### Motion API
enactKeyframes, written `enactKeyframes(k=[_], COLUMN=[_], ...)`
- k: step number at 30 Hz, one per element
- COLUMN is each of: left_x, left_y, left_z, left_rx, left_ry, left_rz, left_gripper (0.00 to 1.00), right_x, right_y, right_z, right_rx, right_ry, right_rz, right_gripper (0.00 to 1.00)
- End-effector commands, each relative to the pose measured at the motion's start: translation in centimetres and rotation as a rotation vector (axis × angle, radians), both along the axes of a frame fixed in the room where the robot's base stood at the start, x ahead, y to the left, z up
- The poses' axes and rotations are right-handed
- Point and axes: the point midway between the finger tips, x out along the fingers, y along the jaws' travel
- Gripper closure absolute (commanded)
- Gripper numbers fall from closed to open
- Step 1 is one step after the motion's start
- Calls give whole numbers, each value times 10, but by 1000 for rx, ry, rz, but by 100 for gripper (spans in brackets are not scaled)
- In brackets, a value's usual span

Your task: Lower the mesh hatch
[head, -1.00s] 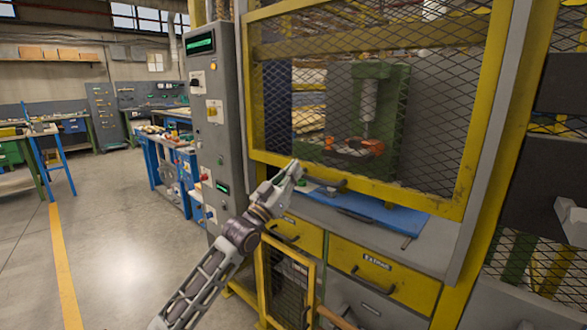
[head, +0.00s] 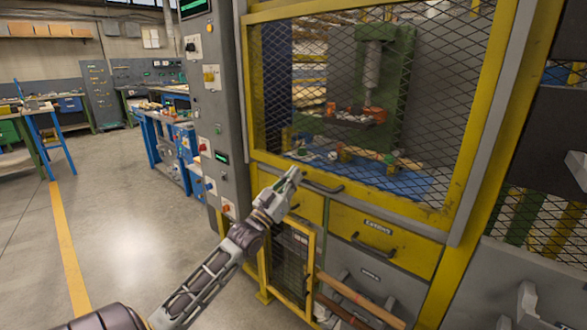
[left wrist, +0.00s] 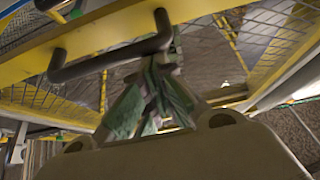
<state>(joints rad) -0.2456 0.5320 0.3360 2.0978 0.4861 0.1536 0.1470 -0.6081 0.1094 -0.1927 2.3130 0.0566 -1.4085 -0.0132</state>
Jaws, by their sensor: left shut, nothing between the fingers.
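The mesh hatch (head: 350,190) is a yellow frame filled with diamond mesh, in front of a green press. Its bottom rail is down close above the yellow drawers, and the blue mat shows through the mesh. A black bar handle (head: 325,188) sits on the bottom rail; it is large in the left wrist view (left wrist: 110,60). My left gripper (head: 294,173) is shut and empty at the left end of this handle. In the left wrist view its greenish fingertips (left wrist: 150,100) are just below the handle; I cannot tell whether they touch it. My right gripper is not in view.
A grey control cabinet (head: 212,110) stands left of the hatch. A yellow drawer (head: 385,250) and a small mesh door (head: 288,265) are below it. Long wooden pieces (head: 360,300) stick out low down. The floor at left is clear.

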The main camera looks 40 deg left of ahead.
Motion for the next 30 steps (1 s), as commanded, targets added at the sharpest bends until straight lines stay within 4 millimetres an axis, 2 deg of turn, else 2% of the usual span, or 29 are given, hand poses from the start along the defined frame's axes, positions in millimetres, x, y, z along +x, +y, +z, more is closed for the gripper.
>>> enactKeyframes(k=[1, 3, 9, 30], left_x=[1, 0, 0, 2], left_y=[0, 0, 0, 0], left_z=[-10, -17, -27, -25], left_rx=[-1, 0, -1, -2], left_ry=[5, 4, 2, 8], left_rz=[0, 1, 0, 0], left_gripper=[100, 100, 100, 100], right_x=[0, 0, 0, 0], right_y=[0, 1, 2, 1], right_z=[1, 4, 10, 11], right_rx=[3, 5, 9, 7], right_ry=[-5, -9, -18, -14], right_rz=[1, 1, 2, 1], right_gripper=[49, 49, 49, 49])
